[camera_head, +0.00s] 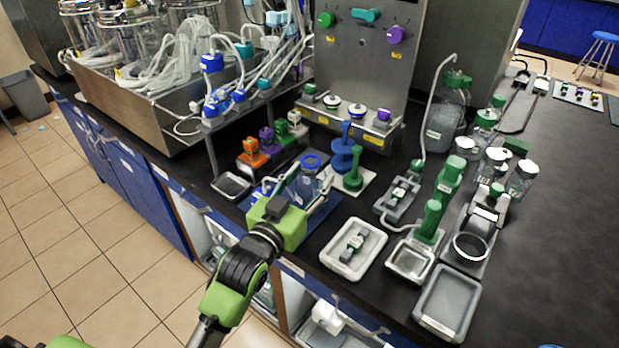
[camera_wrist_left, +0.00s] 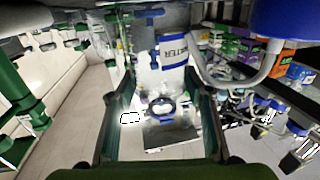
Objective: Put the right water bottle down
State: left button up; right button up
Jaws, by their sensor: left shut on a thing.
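My left gripper (camera_head: 286,196) reaches in over the front edge of the bench and is shut on a clear water bottle (camera_head: 308,184) with a blue ring at its neck. In the left wrist view the water bottle (camera_wrist_left: 173,52), with its blue and white WATER label, sits between the two fingers of the left gripper (camera_wrist_left: 163,100). The bottle looks close to upright, over a blue mat (camera_head: 318,217) at the bench front. I cannot tell whether its base touches the mat. My right gripper is in neither view.
A small steel tray (camera_head: 231,186) stands left of the mat. Orange, purple and green blocks (camera_head: 268,141) are behind it.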

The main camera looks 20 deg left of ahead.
pick_arm(q)
jog(key=shift+r, duration=0.1)
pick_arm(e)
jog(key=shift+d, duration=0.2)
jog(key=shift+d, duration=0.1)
pick_arm(q)
jog(key=shift+f, duration=0.2)
jog(key=o, duration=1.2)
jog(key=shift+o, duration=0.2)
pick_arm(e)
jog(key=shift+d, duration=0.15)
